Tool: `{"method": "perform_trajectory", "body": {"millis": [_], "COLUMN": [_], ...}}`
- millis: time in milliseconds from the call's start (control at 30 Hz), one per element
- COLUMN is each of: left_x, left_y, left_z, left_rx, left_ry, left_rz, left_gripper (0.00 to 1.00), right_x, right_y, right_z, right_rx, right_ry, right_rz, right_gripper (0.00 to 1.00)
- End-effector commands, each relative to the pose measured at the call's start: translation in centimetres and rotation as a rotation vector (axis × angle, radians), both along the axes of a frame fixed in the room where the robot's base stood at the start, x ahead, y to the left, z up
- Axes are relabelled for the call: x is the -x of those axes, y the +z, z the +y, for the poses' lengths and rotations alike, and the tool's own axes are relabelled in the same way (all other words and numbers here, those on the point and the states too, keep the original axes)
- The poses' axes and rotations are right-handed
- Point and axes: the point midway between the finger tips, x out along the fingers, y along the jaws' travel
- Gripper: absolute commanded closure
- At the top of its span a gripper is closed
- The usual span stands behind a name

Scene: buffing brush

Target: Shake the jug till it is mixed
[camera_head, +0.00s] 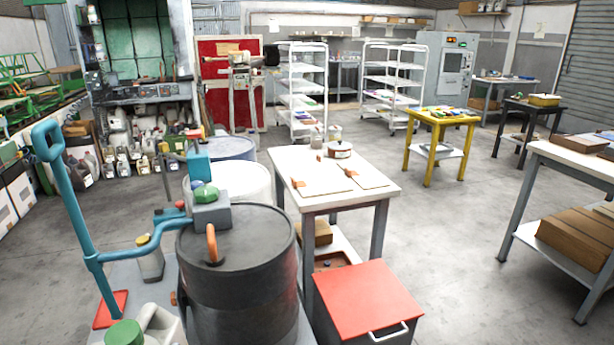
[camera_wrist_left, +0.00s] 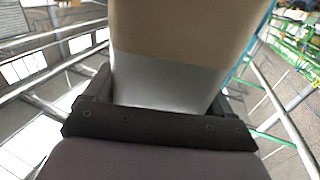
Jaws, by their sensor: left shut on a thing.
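In the left wrist view my left gripper (camera_wrist_left: 160,112) is shut on a large pale body, the jug (camera_wrist_left: 175,55). The jug is tan above and grey-white nearer the gripper, and it fills the space between the two dark fingers. Its top and cap are outside that view. In the head view a whitish jug with a green cap (camera_head: 125,333) is cut off at the bottom left edge; I cannot tell whether it is the held one. Neither gripper shows in the head view.
A dark drum (camera_head: 240,270) stands in front, with paler drums behind and a blue pump handle (camera_head: 68,190) at left. A jug with a yellow cap (camera_head: 150,262) stands beside it. A worktable (camera_head: 335,202) and red-topped box (camera_head: 368,303) are right. Open floor lies beyond.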

Motion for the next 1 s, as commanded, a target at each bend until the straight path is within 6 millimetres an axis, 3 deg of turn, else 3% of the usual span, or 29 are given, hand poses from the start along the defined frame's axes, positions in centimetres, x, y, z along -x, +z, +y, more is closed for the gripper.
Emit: {"method": "perform_trajectory", "body": {"millis": [167,433,633,1000], "left_x": [0.0,0.0,0.0,0.0], "left_y": [0.3,0.3,0.3,0.3], "left_z": [0.5,-3.1,-4.3,0.2], "left_rx": [0.002,0.005,0.004,-0.001], "left_ry": [-0.001,0.0,0.0,-0.002], "left_rz": [-0.009,-0.008,-0.009,-0.008], "left_gripper": [0.8,0.8,0.8,0.8], "right_x": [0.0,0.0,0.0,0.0], "right_y": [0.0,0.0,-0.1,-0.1], "right_z": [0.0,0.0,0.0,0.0], "right_rx": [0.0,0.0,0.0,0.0], "right_ry": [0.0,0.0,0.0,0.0], "right_rz": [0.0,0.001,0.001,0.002], "right_gripper": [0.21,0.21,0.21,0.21]}}
